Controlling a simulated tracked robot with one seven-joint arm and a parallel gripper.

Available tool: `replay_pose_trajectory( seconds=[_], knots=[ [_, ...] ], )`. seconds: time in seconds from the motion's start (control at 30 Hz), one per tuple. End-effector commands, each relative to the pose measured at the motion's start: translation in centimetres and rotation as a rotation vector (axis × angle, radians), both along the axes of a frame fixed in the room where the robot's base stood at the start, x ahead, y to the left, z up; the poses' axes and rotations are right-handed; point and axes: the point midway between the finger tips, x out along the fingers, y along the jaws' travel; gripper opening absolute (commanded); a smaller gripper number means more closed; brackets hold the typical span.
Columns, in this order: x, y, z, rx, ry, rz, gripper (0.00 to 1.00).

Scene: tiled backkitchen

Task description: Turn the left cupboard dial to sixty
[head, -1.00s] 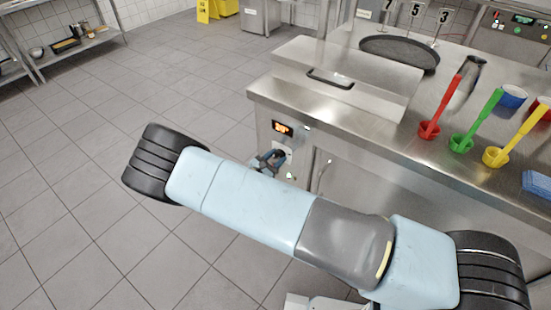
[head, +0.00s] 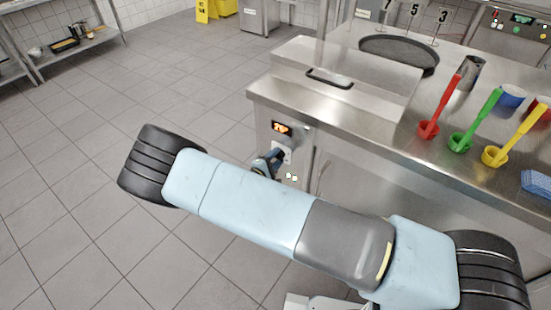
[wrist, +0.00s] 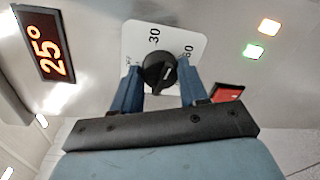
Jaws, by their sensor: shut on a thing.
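The black dial (wrist: 154,78) sits on a white scale plate (wrist: 135,42) in the wrist view, with the marks 30 and 60 showing. A small pale mark is on the dial's face; exactly where it points is hard to tell. My gripper (wrist: 160,75) is shut on the dial, one blue finger on each side of it. A lit display (wrist: 43,46) reads 25°. In the head view, my gripper (head: 272,160) is at the cupboard front below the orange display (head: 282,128); my arm and gripper mostly hide the dial there.
Green and pale lights (wrist: 254,51) and a red rectangular part (wrist: 228,92) are near the dial. The steel counter (head: 345,125) overhangs the cupboard front. A lidded unit (head: 345,75) and coloured-handled tools stand on it. Tiled floor at left is clear.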

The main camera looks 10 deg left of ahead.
Motion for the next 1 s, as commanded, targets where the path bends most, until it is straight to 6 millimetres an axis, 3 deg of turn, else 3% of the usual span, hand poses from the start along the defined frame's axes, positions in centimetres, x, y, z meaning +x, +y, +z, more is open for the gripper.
replay_pose_trajectory(
  seconds=[0.5, 1.0],
  knots=[
    [-0.27, -0.22, -0.50, 0.419, -0.165, -0.001, 0.13],
    [-0.32, -0.32, -0.65, 0.612, -0.244, -0.004, 0.13]
  ],
)
